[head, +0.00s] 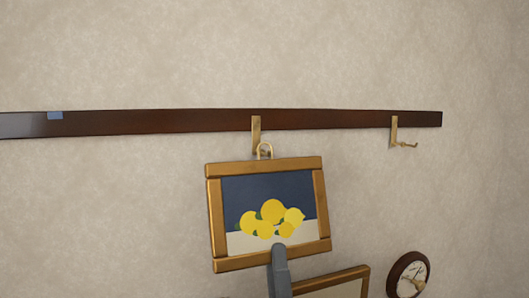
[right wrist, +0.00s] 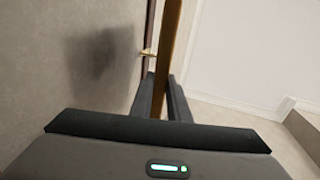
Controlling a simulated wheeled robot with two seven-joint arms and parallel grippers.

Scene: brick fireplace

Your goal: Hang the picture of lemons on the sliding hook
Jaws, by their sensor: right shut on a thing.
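The picture of lemons (head: 272,211) has a wooden frame and a brass ring (head: 265,148) on top. It is tilted slightly, its right side higher. My right gripper (head: 279,252) is shut on the frame's lower edge; the right wrist view shows the frame (right wrist: 169,45) edge-on between the fingers (right wrist: 161,92), apart from the wall. A brass hook (head: 256,126) on the rail is right behind the ring; I cannot tell whether the ring is on it. Another brass hook (head: 394,128) is farther right. Which hook slides is not clear. My left gripper is out of view.
Below are another framed picture (head: 345,285), partly hidden, and a round clock (head: 409,276). The wall above the rail is bare.

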